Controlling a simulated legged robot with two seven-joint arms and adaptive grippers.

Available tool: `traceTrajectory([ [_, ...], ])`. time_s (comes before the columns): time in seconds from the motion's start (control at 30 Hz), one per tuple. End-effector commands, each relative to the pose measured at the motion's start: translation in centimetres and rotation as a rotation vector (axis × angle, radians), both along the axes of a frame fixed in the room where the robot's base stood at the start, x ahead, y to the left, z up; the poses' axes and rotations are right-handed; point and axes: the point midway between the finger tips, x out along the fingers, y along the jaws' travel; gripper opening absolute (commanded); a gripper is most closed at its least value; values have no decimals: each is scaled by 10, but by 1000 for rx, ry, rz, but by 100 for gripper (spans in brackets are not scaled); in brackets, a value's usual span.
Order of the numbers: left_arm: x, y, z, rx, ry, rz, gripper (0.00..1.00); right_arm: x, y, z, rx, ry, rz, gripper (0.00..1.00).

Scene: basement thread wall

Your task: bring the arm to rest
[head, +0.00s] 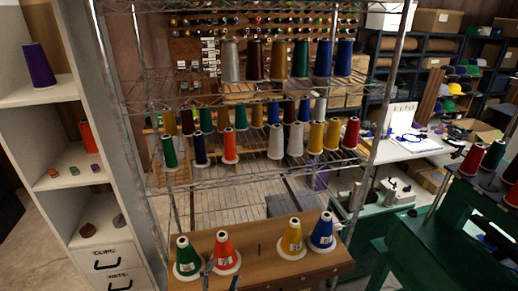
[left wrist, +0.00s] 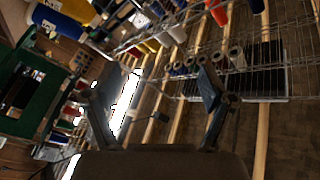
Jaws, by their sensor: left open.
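My left gripper (head: 221,275) shows only as grey fingertips at the bottom edge of the head view, in front of the orange cone (head: 224,249) on the wooden board (head: 258,258). In the left wrist view my left gripper (left wrist: 162,82) has its two fingers spread wide apart, with nothing between them. The rest of the left arm is hidden below the head view. My right gripper is not in view.
The board also holds a green cone (head: 186,256), a yellow cone (head: 292,238) and a blue cone (head: 322,232). Behind it stands a wire rack (head: 260,163) with several thread cones. A white shelf (head: 78,175) is left, a green machine stand (head: 425,250) right.

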Motion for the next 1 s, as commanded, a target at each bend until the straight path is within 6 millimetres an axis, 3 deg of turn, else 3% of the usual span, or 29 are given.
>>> traceTrajectory([
  [0.03,-6,19,-38,-61,157,68,83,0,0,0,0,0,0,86],
  [0.1,-22,43,-89,-131,372,162,83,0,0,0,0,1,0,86],
  [0.2,-59,70,-155,-210,653,278,83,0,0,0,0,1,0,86],
  [0.3,-101,87,-203,-262,876,366,83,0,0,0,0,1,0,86],
  [0.5,-180,105,-259,-324,1202,493,83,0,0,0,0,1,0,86],
  [0.7,-254,113,-289,-361,1465,590,83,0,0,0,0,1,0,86],
  [0.8,-240,111,-335,-350,1467,589,83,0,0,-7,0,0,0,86],
  [1.0,-234,109,-424,-337,1495,592,83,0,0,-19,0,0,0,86],
])
